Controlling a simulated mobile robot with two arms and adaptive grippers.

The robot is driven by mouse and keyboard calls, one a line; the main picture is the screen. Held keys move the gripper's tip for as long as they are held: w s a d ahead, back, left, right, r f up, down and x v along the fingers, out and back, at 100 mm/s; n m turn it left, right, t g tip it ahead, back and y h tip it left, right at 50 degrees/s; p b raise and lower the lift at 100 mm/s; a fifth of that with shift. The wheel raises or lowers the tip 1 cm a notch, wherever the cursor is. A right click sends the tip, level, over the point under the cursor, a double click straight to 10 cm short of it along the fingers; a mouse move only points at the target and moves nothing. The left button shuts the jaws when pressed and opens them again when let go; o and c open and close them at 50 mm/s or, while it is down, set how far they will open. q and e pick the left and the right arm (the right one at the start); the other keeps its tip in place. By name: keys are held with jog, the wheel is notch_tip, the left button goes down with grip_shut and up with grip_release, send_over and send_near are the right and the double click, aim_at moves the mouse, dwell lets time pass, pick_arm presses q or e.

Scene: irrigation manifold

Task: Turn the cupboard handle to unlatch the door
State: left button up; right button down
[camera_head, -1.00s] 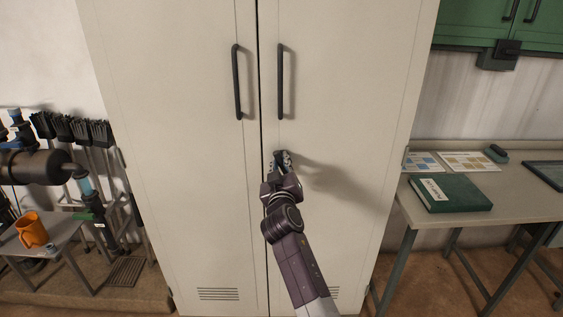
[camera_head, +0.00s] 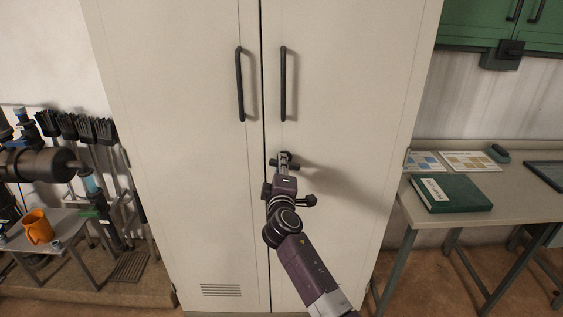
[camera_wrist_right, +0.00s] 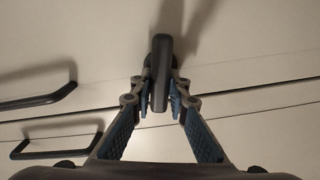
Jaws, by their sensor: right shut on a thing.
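The tall cream cupboard (camera_head: 190,150) stands straight ahead, with its two doors shut along a dark vertical gap. Its small dark latch handle (camera_wrist_right: 160,68) is on the right door, below the long pull bars. In the wrist view the handle lies crosswise to the door gap. My right gripper (camera_head: 284,163) is at the handle. In the wrist view its two blue-padded fingers (camera_wrist_right: 161,98) are closed on the handle's sides. In the head view the gripper partly covers the handle. My left gripper is not in view.
Two vertical pull bars (camera_head: 283,84) are above my right gripper. A grey table (camera_head: 480,200) with a green book (camera_head: 451,193) stands on the right.

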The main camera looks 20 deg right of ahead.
jog(key=shift+n+p, duration=0.3)
jog(key=shift+n, duration=0.9)
jog(key=shift+d, duration=0.1)
jog(key=c, duration=1.8)
grip_release()
jog(key=shift+f, duration=0.1)
jog(key=shift+c, duration=0.2)
jog(key=v, duration=1.2)
